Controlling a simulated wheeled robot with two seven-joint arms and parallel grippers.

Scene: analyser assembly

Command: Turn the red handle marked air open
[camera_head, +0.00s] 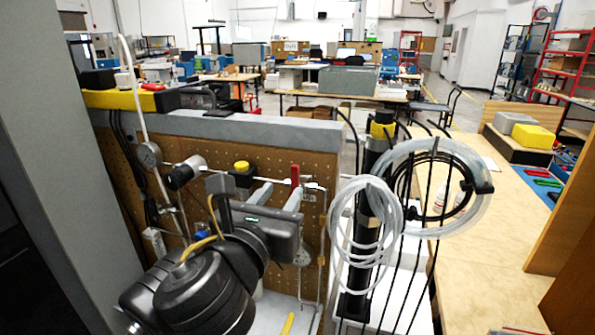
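The red handle (295,174) stands upright on thin metal piping in front of the brown pegboard panel. No "air" marking can be read on it. My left gripper (279,193) reaches in from the lower left, with its two pale fingers spread apart and nothing seen between them. The right finger's tip is just below the red handle in the picture; I cannot tell whether they touch. The gripper body and my black arm hide the lower part of the panel. My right gripper is not in view.
A yellow-topped fitting (242,167) and a round gauge (149,154) are on the panel (330,150) left of the handle. Coiled clear tubing (366,222) hangs on a rack at the right. A wooden bench (500,240) lies beyond it. A grey wall stands close at left.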

